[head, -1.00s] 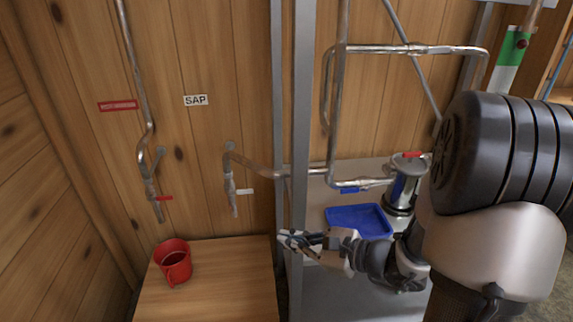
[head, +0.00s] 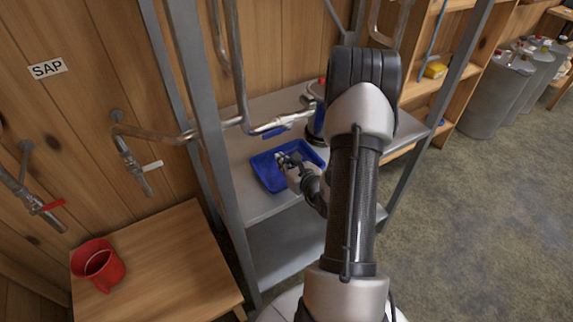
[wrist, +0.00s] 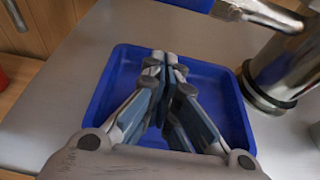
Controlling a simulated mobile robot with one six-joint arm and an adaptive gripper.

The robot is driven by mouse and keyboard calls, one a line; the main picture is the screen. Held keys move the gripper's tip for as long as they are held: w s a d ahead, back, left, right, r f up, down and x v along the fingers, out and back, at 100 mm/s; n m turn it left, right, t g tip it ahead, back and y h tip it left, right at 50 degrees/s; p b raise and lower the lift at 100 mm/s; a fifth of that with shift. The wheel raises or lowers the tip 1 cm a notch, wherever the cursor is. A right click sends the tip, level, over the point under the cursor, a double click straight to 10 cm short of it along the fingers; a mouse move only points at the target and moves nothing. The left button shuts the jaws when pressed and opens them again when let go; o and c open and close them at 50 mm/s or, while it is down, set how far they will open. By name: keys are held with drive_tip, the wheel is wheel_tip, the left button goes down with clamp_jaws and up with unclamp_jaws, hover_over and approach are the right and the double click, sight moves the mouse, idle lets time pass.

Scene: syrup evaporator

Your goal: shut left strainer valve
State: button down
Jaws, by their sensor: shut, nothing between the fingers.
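A valve with a blue handle (head: 277,131) sits on the metal pipe on the left of the steel strainer canister (head: 317,122). The handle seems to lie roughly along the pipe. In the wrist view a blue piece, probably this handle (wrist: 190,4), is cut off at the top edge, beside the pipe end (wrist: 262,12) and the canister (wrist: 285,75). My gripper (wrist: 165,58) is shut and empty, above the blue tray (wrist: 225,88). In the head view my gripper (head: 285,160) is below and in front of the valve, apart from it.
The tray (head: 266,176) rests on a grey metal shelf (head: 258,208) with an upright post (head: 205,90) on its left.

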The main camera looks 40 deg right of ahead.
sight(277, 133)
drive_tip(key=x, duration=0.4)
drive_tip(key=shift+f+b, duration=0.15)
drive_tip(key=shift+b, duration=0.25)
drive_tip(key=r, duration=0.3)
drive_tip(key=shift+w, duration=0.35)
drive_tip(key=shift+r, duration=0.5)
drive_tip(key=shift+d+r, duration=0.15)
drive_tip(key=shift+d, duration=0.05)
